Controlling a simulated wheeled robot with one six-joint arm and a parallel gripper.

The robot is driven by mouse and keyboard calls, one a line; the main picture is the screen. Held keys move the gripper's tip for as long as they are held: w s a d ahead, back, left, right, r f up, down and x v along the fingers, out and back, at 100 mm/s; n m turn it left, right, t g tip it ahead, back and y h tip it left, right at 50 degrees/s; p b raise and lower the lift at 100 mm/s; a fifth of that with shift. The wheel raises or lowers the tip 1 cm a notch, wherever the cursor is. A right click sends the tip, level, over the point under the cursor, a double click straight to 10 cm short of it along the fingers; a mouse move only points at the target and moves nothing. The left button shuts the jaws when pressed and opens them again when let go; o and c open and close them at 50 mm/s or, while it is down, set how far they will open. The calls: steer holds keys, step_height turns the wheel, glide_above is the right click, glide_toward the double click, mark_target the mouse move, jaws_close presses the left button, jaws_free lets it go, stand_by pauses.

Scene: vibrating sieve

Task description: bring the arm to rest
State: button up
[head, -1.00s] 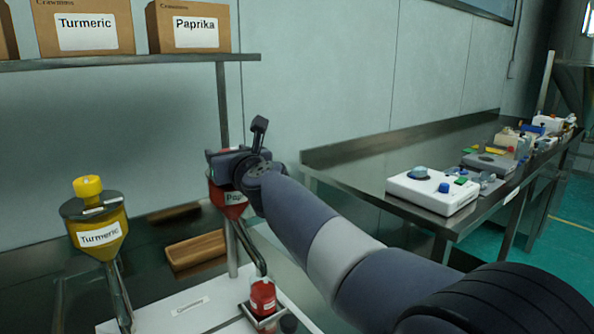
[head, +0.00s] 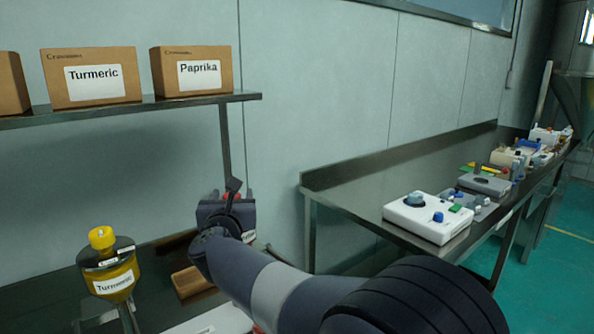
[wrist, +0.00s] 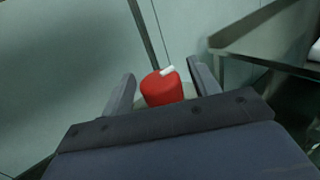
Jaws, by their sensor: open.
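My gripper (wrist: 160,84) is open in the wrist view, its two fingers spread apart. A red cap with a white stub (wrist: 163,87) shows between the fingers in that view. I cannot tell whether the fingers touch it. In the head view my arm reaches from the lower right to the middle, with the wrist end (head: 228,218) above the left bench. It hides most of the red paprika hopper behind it.
The yellow turmeric hopper (head: 114,278) stands on the left bench beside a wooden block (head: 193,283). A shelf (head: 130,112) above holds a Turmeric box (head: 92,77) and a Paprika box (head: 191,71). A steel table (head: 360,182) at right carries a white device (head: 428,217) and several other items.

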steer(key=shift+r+m+h+p, duration=0.2)
steer(key=shift+m+h+p, duration=0.6)
steer(key=shift+h+p, duration=0.7)
steer(key=shift+f+m+h+p, duration=0.2)
steer(key=shift+m+h+p, duration=0.2)
steer(key=shift+p, duration=0.7)
